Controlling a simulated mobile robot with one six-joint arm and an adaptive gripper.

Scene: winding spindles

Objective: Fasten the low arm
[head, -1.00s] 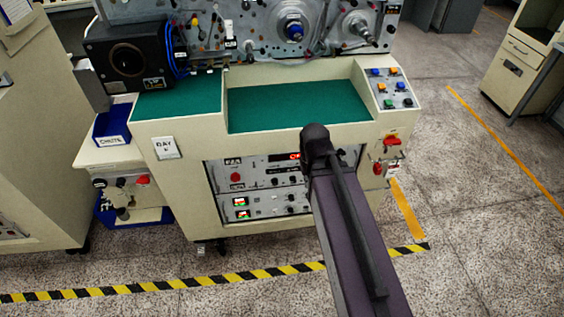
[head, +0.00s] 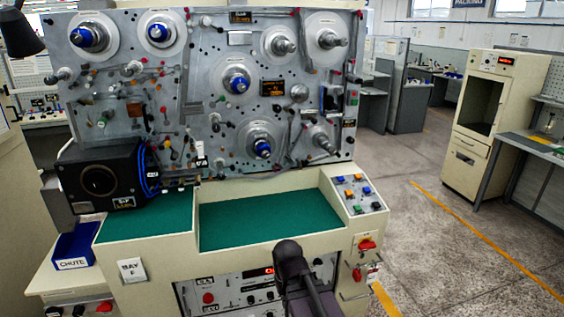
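The winding machine's upright grey panel (head: 205,105) fills the left and middle of the view and carries several spindles. The lowest ones are a blue-centred spindle (head: 262,147) at the lower middle and a metal spindle (head: 322,142) at the lower right. Another blue-centred spindle (head: 237,82) sits above them. I cannot tell which part is the low arm or how it is fastened; the parts there are too small. A dark link of my arm rises at the bottom centre, in front of the machine. My gripper does not show.
A green work surface (head: 265,218) lies below the panel, with a button box (head: 358,193) at its right. A black box (head: 100,182) and a blue chute bin (head: 78,243) stand at the left. The floor (head: 450,240) to the right is open up to a beige cabinet (head: 492,108).

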